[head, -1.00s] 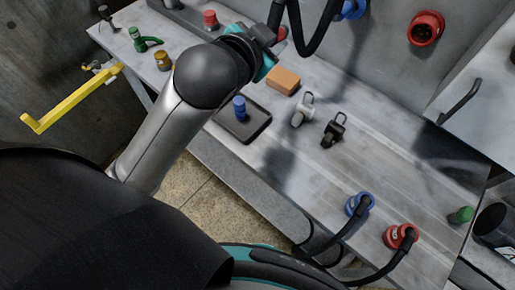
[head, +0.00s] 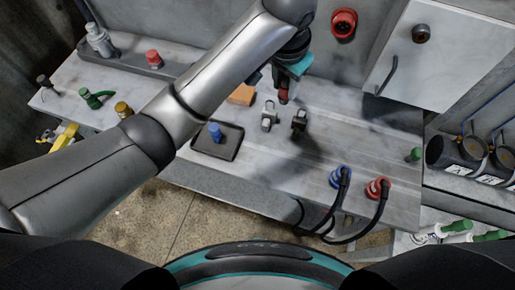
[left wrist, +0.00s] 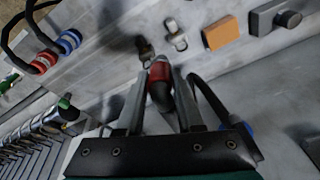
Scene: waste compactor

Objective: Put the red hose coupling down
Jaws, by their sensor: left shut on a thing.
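My left gripper (head: 285,92) is above the bench, to the right of the orange block. It is shut on the red hose coupling (head: 284,97), a small red part with a dark end. In the left wrist view the coupling (left wrist: 160,70) sits between the two grey fingers (left wrist: 160,82), with the bench behind it. I cannot tell its height above the bench exactly. The bench (head: 345,140) has a bare stretch to the right of the black clamp-like fitting. My right gripper is not in view.
Near the gripper are an orange block (head: 241,95), a light fitting (head: 268,117) and a black fitting (head: 299,120). Blue (head: 340,177) and red (head: 374,188) hose ends stand at the front right. A cabinet (head: 430,75) overhangs the back right.

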